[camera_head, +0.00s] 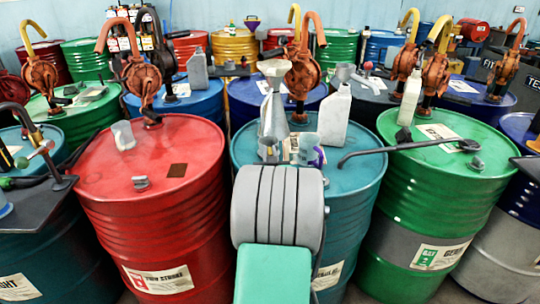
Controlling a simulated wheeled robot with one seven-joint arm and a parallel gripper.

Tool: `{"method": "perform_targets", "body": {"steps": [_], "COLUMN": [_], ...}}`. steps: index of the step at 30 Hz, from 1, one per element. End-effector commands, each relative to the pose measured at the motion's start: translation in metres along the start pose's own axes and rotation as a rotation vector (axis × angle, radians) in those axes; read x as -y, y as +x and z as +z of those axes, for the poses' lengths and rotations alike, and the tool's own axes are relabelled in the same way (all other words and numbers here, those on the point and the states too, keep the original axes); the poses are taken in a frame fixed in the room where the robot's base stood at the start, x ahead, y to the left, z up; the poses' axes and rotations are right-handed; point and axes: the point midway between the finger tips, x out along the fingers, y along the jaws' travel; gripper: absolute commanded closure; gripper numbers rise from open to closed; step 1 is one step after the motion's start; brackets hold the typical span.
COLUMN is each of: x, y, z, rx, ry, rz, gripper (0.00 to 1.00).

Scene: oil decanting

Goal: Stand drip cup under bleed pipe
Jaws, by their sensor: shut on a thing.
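My gripper (286,150) is at the centre, over the teal drum (358,155), partly hidden behind my arm's grey wrist. It is shut on a small pale cup (307,142), mostly hidden; a purple patch shows beside it. I cannot tell if the cup touches the drum top. Another translucent cup (123,135) stands on the red drum (190,150). A dark bent pipe (400,148) runs level from over the teal drum onto the green drum at right. Another dark pipe with a red handle (45,150) is at the far left. I cannot tell which is the bleed pipe.
A grey funnel-topped can (273,105) and a pale jug (335,118) stand just behind my gripper. A white bottle (410,97) stands on the green drum (440,165). Rotary hand pumps (143,80) rise from several drums. The red drum's front top is mostly clear.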

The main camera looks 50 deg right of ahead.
Motion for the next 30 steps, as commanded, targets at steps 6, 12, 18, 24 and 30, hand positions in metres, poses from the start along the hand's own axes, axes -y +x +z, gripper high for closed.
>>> {"method": "perform_targets", "body": {"steps": [6,12,18,24,30], "x": [0.000,0.000,0.000,0.000,0.000], "y": [0.000,0.000,0.000,-0.001,-0.003], "z": [0.004,0.009,0.015,0.023,0.028], "rx": [-0.006,-0.005,-0.002,0.006,0.017], "ry": [-0.001,-0.001,-0.001,0.000,0.001], "rz": [0.001,0.001,0.000,0.000,0.001], "gripper": [1.00,1.00,1.00,1.00,0.78]}}
